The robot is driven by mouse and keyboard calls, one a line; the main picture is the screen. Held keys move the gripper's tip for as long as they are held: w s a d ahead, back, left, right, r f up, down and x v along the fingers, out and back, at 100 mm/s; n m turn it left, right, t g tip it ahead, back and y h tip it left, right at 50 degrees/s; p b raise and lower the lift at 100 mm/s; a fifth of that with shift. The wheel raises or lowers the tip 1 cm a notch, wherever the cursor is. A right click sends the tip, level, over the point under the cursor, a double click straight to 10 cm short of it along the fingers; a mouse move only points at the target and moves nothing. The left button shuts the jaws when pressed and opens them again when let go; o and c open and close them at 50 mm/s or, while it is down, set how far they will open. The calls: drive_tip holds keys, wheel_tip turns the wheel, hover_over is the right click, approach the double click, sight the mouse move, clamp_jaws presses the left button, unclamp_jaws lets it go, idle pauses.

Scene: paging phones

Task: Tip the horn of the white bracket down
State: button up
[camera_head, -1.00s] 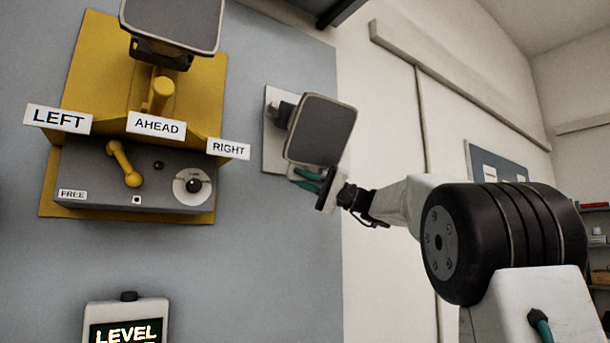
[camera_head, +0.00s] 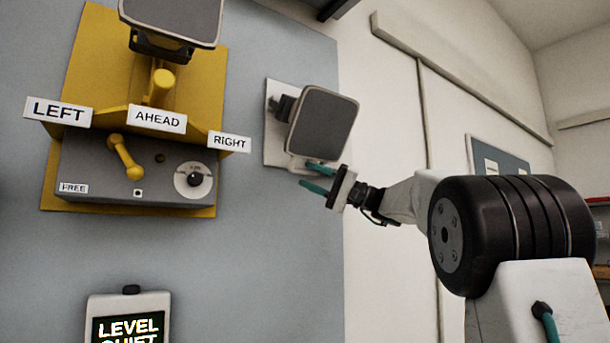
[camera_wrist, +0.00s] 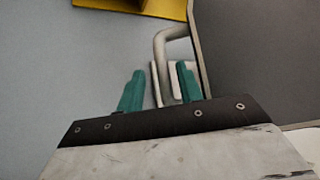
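The white bracket (camera_head: 273,150) is fixed to the grey wall panel, right of the yellow unit. Its horn (camera_head: 323,122) is a dark square face with a pale rim, facing outward and tilted. My gripper (camera_head: 311,177) is just below the horn's lower edge, with its teal fingers spread and nothing seen held. In the wrist view, my gripper (camera_wrist: 160,84) has a finger on each side of a pale bent bar (camera_wrist: 163,52) by the horn's edge. The horn's dark face (camera_wrist: 262,55) fills the right there. Whether the fingers touch the bar cannot be told.
A yellow unit (camera_head: 88,75) with LEFT, AHEAD and RIGHT labels, another horn (camera_head: 172,18) and a grey control box (camera_head: 90,165) stands to the left. A small display (camera_head: 128,325) reading LEVEL QUIET is below. The grey panel (camera_head: 260,240) below the bracket is bare.

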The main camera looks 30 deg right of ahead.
drive_tip(key=v, duration=0.5)
drive_tip(key=shift+d, duration=0.1)
idle(0.3)
